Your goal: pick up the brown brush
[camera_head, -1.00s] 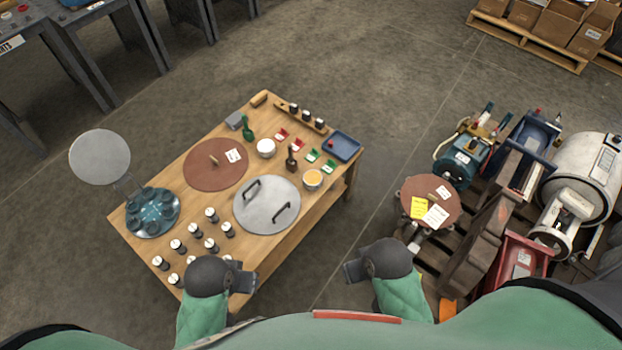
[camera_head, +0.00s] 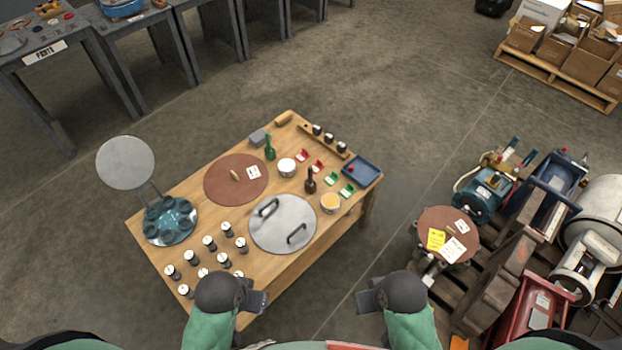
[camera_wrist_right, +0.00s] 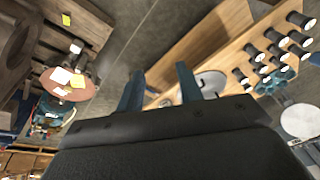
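The brown brush (camera_head: 310,182) stands on the wooden table (camera_head: 283,275), its dark handle pointing up. It is between the white bowl and the cup of orange contents. A similar green brush (camera_head: 270,150) stands further back. My left gripper (camera_head: 262,301) is at the table's near edge, well short of the brown brush; its finger gap is not clear. My right gripper (camera_head: 362,302) is off the table's near right side, over the floor. In the right wrist view its two fingers (camera_wrist_right: 160,88) are apart with nothing between them. I cannot make out the brown brush there.
A grey disc with two handles (camera_head: 270,233) lies in front of the brown brush. A blue tray (camera_head: 362,171), a white bowl (camera_head: 287,168) and the orange-filled cup (camera_head: 331,203) are near it. Several black-and-white cylinders cover the near left. A loaded pallet stands right, beyond clear floor.

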